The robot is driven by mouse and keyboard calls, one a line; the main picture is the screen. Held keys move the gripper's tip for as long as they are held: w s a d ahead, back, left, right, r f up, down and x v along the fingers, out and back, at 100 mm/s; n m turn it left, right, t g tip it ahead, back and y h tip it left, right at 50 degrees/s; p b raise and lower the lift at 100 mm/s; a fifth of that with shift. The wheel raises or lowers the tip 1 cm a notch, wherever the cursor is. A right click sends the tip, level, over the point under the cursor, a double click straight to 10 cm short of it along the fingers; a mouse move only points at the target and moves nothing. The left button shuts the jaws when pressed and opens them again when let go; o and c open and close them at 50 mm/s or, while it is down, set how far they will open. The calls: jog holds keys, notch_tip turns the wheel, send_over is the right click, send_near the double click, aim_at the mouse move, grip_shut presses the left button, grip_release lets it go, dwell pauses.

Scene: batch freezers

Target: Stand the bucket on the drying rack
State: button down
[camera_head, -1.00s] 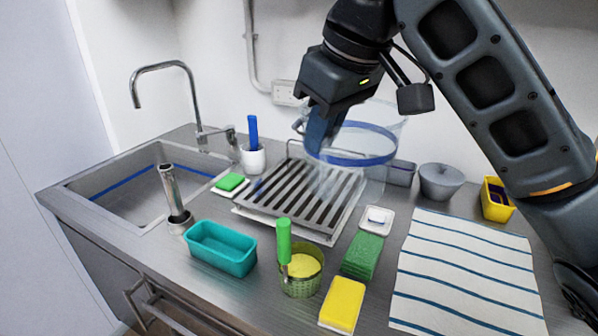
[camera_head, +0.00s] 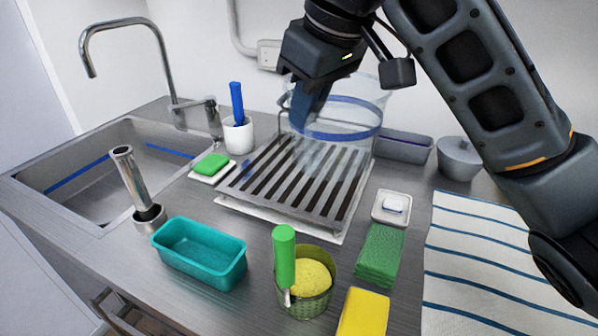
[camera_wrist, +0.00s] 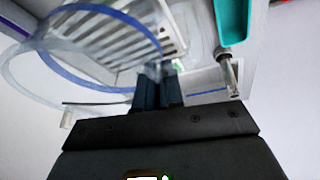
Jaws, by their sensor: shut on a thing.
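The bucket (camera_head: 350,131) is clear with a blue band. It hangs over the back right part of the drying rack (camera_head: 331,207), a slatted metal rack on a white tray. My gripper (camera_head: 303,122) is shut on the bucket's left side in the head view. In the wrist view the bucket (camera_wrist: 140,25) spreads across the upper left, and the fingers of my gripper (camera_wrist: 158,72) meet at its wall. The bucket's lower part is faint against the slats, so I cannot tell whether it touches the rack.
A sink (camera_head: 99,150) with a tap (camera_head: 165,62) lies left. A teal tub (camera_head: 199,256), green basket (camera_head: 308,300), soap dish (camera_head: 392,207), sponges and striped towel (camera_head: 480,262) lie in front and right.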

jog(key=w+a+f, duration=0.7)
jog(key=w+f, duration=0.2)
jog(key=f, duration=0.2)
jog(key=shift+b, duration=0.3)
jog(key=shift+w+a+f, duration=0.1)
jog(key=shift+f, duration=0.05)
jog(key=c, duration=1.7)
grip_release()
jog(key=shift+f, duration=0.1)
jog(key=o, duration=0.4)
jog(key=shift+o, duration=0.2)
jog(key=v, duration=1.2)
